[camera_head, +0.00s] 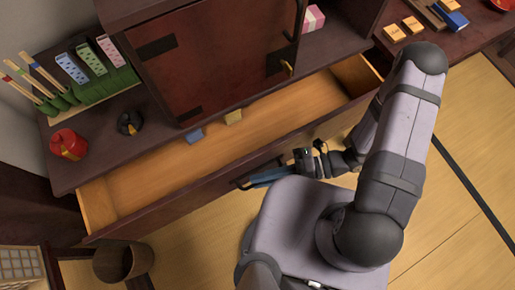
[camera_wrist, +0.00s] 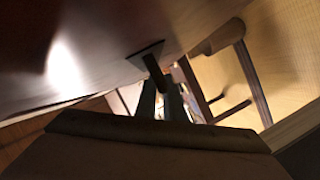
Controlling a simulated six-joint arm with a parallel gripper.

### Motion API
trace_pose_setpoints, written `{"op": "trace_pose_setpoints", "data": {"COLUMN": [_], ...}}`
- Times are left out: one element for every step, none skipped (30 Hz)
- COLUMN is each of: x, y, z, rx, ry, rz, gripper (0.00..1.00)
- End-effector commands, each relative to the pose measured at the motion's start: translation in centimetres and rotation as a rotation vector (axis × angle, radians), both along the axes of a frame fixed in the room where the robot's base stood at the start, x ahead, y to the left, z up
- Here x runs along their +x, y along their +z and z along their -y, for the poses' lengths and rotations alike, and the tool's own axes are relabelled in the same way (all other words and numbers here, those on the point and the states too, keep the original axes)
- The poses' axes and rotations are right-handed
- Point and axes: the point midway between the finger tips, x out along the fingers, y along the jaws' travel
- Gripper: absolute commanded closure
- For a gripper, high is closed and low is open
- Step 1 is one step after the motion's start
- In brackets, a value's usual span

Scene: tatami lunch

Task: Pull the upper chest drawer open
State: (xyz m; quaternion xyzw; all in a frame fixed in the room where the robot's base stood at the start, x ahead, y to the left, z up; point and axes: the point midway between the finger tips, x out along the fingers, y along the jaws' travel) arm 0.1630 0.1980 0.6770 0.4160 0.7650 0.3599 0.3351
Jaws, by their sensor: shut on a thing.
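The upper chest drawer (camera_head: 165,178) stands open in the head view, its pale wooden inside showing along the chest's (camera_head: 95,150) front. My gripper (camera_head: 244,185) is at the outer side of the drawer front, near its middle. In the wrist view my gripper (camera_wrist: 160,92) is shut on a dark drawer handle (camera_wrist: 152,66), which sticks out from a square plate on the glossy drawer front (camera_wrist: 95,50). The handle is hidden in the head view.
A blue block (camera_head: 195,136) and a yellow block (camera_head: 233,117) lie at the drawer's back edge. A dark cabinet (camera_head: 215,50), a red pot (camera_head: 68,145) and a black object (camera_head: 130,123) stand on the chest. A round basket (camera_head: 122,262) stands on the floor at lower left.

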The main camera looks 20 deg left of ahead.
Motion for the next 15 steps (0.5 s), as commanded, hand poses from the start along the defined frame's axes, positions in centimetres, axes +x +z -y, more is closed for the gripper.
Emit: {"op": "trace_pose_setpoints", "data": {"x": [-0.1, -0.23, -0.34, -0.38, -0.4, -0.39, -0.39, -0.38, -0.38, -0.37, -0.37, -0.35, -0.37, -0.37, -0.38], "y": [-0.02, -0.04, -0.07, -0.08, -0.1, -0.11, -0.12, -0.11, -0.11, -0.11, -0.11, -0.11, -0.1, -0.09, -0.09], "z": [0.3, 0.41, 0.5, 0.54, 0.54, 0.54, 0.53, 0.52, 0.52, 0.51, 0.51, 0.51, 0.5, 0.5, 0.49], "rx": [-0.002, -0.001, -0.001, -0.001, -0.001, -0.001, -0.001, -0.001, -0.001, -0.001, -0.001, -0.001, -0.001, -0.001, 0.001], "ry": [-0.004, -0.004, -0.003, -0.002, -0.002, -0.002, -0.002, -0.002, -0.002, -0.002, -0.002, -0.002, -0.002, -0.002, -0.001], "rz": [0.005, 0.006, 0.007, 0.008, 0.008, 0.009, 0.009, 0.009, 0.009, 0.009, 0.009, 0.009, 0.009, 0.009, 0.008], "gripper": [1.0, 1.0, 1.0, 1.0, 1.0, 1.0, 1.0, 1.0, 1.0, 1.0, 1.0, 0.84, 0.84, 0.84, 0.84]}}
